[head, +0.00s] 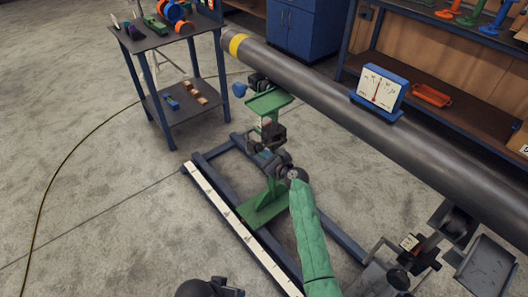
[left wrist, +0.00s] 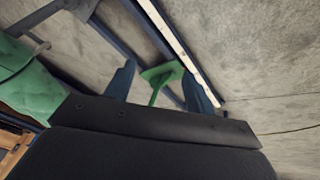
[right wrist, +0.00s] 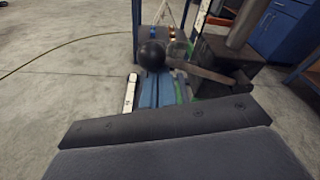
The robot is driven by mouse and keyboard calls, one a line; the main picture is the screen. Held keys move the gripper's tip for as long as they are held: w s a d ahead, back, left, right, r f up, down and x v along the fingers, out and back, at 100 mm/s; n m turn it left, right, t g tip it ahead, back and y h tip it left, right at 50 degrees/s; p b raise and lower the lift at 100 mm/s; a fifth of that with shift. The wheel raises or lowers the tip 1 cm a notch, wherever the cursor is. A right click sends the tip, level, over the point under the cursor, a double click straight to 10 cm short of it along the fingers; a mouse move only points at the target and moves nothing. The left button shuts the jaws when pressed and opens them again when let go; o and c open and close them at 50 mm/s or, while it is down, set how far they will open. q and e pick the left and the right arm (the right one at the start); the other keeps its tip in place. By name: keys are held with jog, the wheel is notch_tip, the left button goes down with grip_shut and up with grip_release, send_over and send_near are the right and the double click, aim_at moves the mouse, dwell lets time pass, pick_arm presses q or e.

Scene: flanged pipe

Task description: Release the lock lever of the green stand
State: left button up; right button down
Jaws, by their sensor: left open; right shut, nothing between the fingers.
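The green stand (head: 268,103) stands under the long grey pipe (head: 320,82), its foot plate (head: 262,207) on the blue floor frame. A dark clamp block (right wrist: 218,65) with a lever ending in a black ball knob (right wrist: 152,55) shows in the right wrist view. My right gripper (right wrist: 157,80) is shut and empty, its blue fingertips just below the knob in the picture; I cannot tell if they touch. In the head view this gripper (head: 263,154) is small beside the stand's column. My left gripper (left wrist: 160,82) is open and empty, well away from the stand's foot.
A small table (head: 150,42) with parts stands at the back left. A shelf bench (head: 440,100) runs behind the pipe, which carries a blue gauge (head: 379,92). Another clamped support (head: 410,260) is at lower right. The floor at left is clear apart from a cable.

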pick_arm(q)
jog(key=s+a+r+g+y+p, duration=0.1)
jog(key=a+r+g+y+p, duration=0.1)
jog(key=a+r+p, duration=0.3)
jog(key=shift+s+a+n+p, duration=0.4)
jog(key=shift+a+p, duration=0.25)
jog(key=shift+a, duration=0.55)
pick_arm(e)
jog(key=shift+w+d+r+m, duration=0.15)
jog(key=shift+r+m, duration=0.5)
jog(key=shift+r, duration=0.2)
jog(key=shift+w+d+r+m, duration=0.15)
jog(key=shift+r+m, duration=0.5)
jog(key=shift+r, duration=0.15)
